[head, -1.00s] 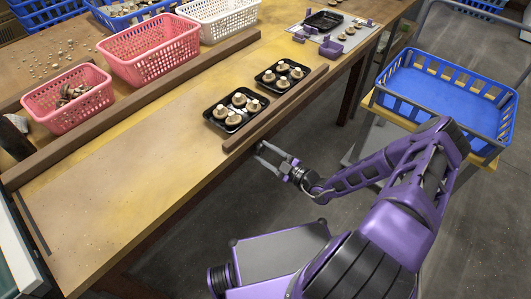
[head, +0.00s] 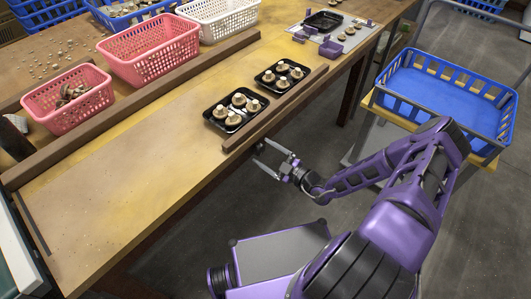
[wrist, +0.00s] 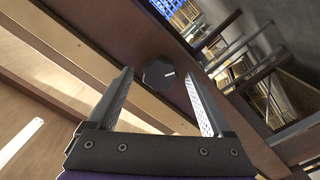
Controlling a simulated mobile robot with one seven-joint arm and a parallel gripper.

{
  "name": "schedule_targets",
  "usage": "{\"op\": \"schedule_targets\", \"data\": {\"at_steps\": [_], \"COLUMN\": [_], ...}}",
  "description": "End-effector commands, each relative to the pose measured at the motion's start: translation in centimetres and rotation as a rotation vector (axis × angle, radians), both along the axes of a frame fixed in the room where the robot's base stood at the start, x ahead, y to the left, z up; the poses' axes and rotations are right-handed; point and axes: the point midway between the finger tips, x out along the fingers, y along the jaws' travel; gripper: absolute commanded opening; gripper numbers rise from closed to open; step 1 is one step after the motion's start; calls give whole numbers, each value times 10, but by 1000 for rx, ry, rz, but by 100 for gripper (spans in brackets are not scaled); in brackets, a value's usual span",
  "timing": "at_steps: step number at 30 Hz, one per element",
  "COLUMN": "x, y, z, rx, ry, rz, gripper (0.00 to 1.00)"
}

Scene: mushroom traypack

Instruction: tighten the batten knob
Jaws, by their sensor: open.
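The batten knob (wrist: 160,75) is black with a scalloped rim and a short white mark. In the wrist view it sits on the side of a dark brown wooden piece. My gripper (wrist: 158,73) is open, with one finger on each side of the knob in the picture. I see no contact, and the depth between fingertips and knob is hard to judge. In the head view my gripper (head: 262,152) is just off the table's front edge, below the brown batten (head: 275,110). The knob is too small to tell clearly there.
Two black trays of mushrooms (head: 223,126) (head: 271,85) lie just behind the batten. Pink baskets (head: 68,115) and a white basket (head: 222,25) stand behind a long wooden rail. A blue crate (head: 440,85) is on a cart at right. The table's left part is clear.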

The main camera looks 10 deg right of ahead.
Motion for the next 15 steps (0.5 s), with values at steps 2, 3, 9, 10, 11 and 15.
{"op": "schedule_targets", "data": {"at_steps": [2, 3, 9, 10, 11, 15], "x": [-5, -9, -44, -50, -56, -84], "y": [-5, -8, -34, -38, -42, -63], "z": [0, 0, 0, 1, 0, 0], "rx": [-1, -1, -3, -2, -2, -3], "ry": [0, 0, 2, 2, 1, 2], "rz": [-2, -2, -4, -5, -3, -4], "gripper": [84, 84, 84, 84, 84, 84]}}
